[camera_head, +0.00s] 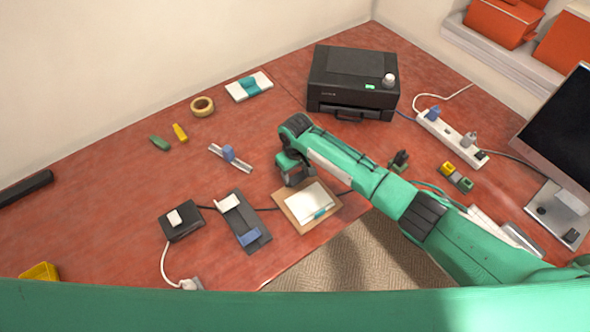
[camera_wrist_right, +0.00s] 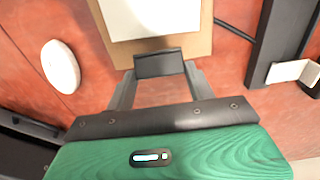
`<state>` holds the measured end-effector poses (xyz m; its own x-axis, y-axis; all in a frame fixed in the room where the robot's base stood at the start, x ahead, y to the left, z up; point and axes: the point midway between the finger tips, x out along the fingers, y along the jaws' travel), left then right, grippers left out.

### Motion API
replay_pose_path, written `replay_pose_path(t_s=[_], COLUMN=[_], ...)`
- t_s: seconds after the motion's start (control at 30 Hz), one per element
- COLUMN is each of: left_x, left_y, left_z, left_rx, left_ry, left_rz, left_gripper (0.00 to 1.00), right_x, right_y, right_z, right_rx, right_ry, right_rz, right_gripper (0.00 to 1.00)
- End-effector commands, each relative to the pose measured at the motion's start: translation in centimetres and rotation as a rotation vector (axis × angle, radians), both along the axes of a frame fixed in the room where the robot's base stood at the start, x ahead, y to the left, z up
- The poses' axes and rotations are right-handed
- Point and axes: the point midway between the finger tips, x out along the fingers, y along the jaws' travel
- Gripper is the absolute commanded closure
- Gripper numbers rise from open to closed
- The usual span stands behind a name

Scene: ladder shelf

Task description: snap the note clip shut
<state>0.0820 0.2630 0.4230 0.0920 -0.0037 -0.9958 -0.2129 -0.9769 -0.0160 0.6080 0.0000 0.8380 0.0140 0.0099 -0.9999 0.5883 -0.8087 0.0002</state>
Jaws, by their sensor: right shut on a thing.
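A brown board (camera_head: 285,203) lies near the front edge of the desk with white paper (camera_head: 304,202) on it. A teal and white item (camera_head: 321,212) lies on the paper's lower right. My right gripper (camera_head: 293,178) is at the board's far left edge. In the right wrist view, my right gripper (camera_wrist_right: 160,77) is shut on a dark clip (camera_wrist_right: 160,64) at the edge of the brown board (camera_wrist_right: 198,48), beside the white paper (camera_wrist_right: 150,18). I cannot tell whether the clip is fully closed. In the head view the gripper hides the clip. My left gripper is not in view.
A black plate with a white lever (camera_head: 240,225) and a black box (camera_head: 181,221) lie left of the board. A black printer (camera_head: 352,85) stands behind. A power strip (camera_head: 450,138) and monitor (camera_head: 560,125) are at right.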

Motion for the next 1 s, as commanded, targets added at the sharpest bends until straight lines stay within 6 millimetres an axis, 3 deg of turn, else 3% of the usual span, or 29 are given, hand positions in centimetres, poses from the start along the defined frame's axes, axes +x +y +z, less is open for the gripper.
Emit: replay_pose_path(t_s=[0.5, 1.0], left_x=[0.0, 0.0], left_y=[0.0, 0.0], left_z=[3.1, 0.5], left_rx=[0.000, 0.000], left_ry=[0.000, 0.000], left_rz=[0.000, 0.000], left_gripper=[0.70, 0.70], right_x=[-2.3, -4.1], right_y=[-1.6, -2.9], right_z=[-0.8, -3.3], right_rx=[0.201, 0.441], right_ry=[-0.271, -0.606], right_rz=[-0.002, -0.002], right_gripper=[0.68, 0.68])
